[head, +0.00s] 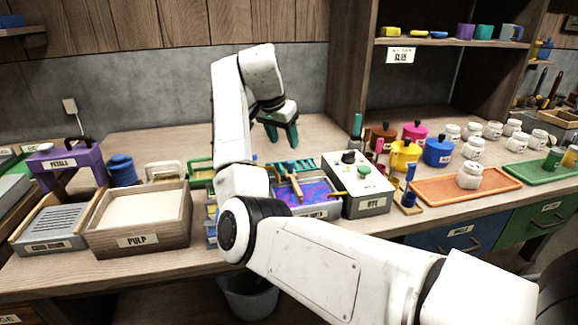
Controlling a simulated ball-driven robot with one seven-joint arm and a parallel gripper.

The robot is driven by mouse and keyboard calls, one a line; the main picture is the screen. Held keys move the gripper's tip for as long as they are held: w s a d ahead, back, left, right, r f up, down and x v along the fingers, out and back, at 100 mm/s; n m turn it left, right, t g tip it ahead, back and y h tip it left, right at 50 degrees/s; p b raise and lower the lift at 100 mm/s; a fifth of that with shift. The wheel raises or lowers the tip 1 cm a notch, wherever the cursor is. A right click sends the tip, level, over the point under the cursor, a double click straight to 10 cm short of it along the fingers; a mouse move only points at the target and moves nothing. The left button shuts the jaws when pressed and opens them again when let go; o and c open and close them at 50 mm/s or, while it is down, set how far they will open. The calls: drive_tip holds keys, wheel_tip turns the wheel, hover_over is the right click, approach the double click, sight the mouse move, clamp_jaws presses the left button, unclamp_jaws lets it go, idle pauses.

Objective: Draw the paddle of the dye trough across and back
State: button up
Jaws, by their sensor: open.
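The dye trough (333,208) is a shallow tray of marbled purple and blue liquid near the front of the bench. A wooden piece (294,184), which looks like the paddle, stands at the trough's left part. My arm hides the trough's left end. My gripper (282,138) has teal fingers pointing down and is open and empty. It is above the back of the bench, behind the trough and apart from the paddle.
A control box marked DYE (370,203) with buttons stands right of the trough. A teal comb-like strip (294,166) lies behind the trough. Coloured pots (438,152) stand further right. A pulp box (138,241) is at left.

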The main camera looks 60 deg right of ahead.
sight(291, 161)
drive_tip(key=x, duration=0.9)
drive_tip(key=shift+f+b, duration=0.2)
drive_tip(key=shift+b, duration=0.15)
clamp_jaws()
